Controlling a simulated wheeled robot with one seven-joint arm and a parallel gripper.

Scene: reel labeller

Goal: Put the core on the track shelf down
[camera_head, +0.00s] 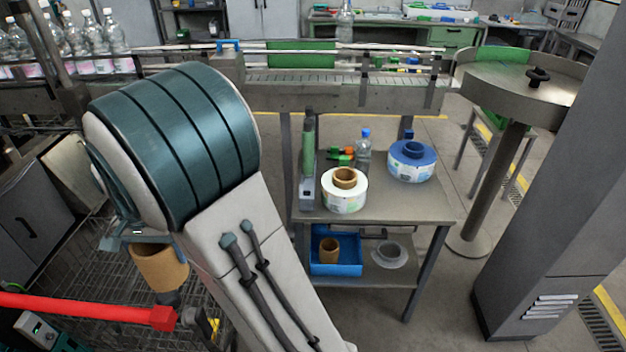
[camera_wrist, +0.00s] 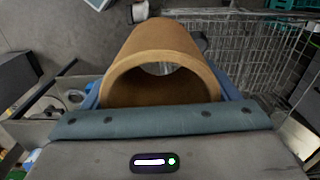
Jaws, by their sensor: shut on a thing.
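A brown cardboard core (camera_head: 160,268) hangs at the end of my arm at the lower left of the head view. It also shows in the wrist view (camera_wrist: 165,40) as a hollow tube with its open end facing the camera. My gripper (camera_wrist: 162,92) is shut on this core, with a blue finger on each side of it. The core is held clear, above wire mesh. My arm hides part of the gripper in the head view. A second brown core (camera_head: 329,250) stands in a blue tray on the lower shelf (camera_head: 355,272) of the grey stand.
The stand's top (camera_head: 400,205) holds a white label reel (camera_head: 345,194), a blue reel (camera_head: 411,163) and a small bottle (camera_head: 364,152). A wire cart (camera_head: 65,240) lies below my arm. A red bar (camera_head: 80,309) crosses the lower left. A round turntable (camera_head: 520,92) stands right.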

